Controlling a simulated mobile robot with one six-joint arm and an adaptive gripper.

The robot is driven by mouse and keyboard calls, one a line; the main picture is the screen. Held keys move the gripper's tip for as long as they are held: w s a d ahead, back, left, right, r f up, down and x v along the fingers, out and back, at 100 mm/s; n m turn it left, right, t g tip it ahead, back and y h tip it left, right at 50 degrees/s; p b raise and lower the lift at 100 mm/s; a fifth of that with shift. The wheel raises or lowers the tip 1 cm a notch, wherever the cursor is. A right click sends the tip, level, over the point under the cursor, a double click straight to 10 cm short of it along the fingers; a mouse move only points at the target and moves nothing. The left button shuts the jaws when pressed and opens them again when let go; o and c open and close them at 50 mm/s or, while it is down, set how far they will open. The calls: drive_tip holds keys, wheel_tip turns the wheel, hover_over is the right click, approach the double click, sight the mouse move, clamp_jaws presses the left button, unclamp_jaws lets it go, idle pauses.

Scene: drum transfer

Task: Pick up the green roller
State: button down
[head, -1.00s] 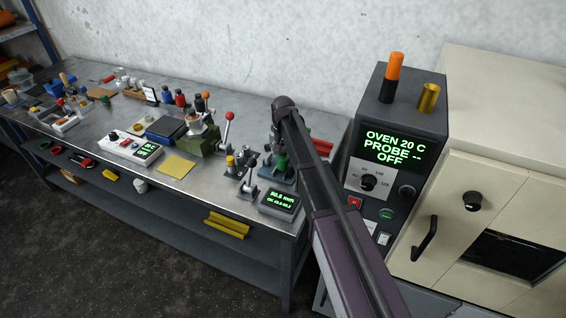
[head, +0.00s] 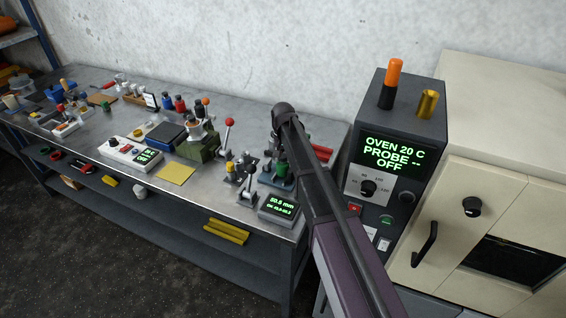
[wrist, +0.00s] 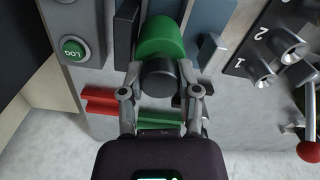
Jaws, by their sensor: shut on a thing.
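The green roller (wrist: 160,37) has a dark end piece (wrist: 158,77) facing the wrist camera. My gripper (wrist: 159,72) has one finger on each side of that dark end and is shut on the roller. In the head view the green roller (head: 281,168) shows small at the right end of the bench, below my wrist, standing at a grey-blue fixture. I cannot tell whether it is clear of the fixture. My arm hides part of this area, and my fingers are not clear there.
Red bars (wrist: 100,102) and a green bar (wrist: 160,119) lie close to my fingers. A gauge with a lit readout (head: 278,205) stands in front of the fixture. A red-knobbed lever (head: 229,123) is to the left. The oven controller (head: 390,150) stands right of the bench.

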drive_tip(key=shift+r, duration=0.1)
wheel_tip(320, 180, up, 10)
drive_tip(key=p, duration=1)
idle(0.6)
drive_tip(key=shift+r+p, duration=0.55)
drive_tip(key=shift+p, duration=0.1)
drive_tip(key=shift+s, duration=0.1)
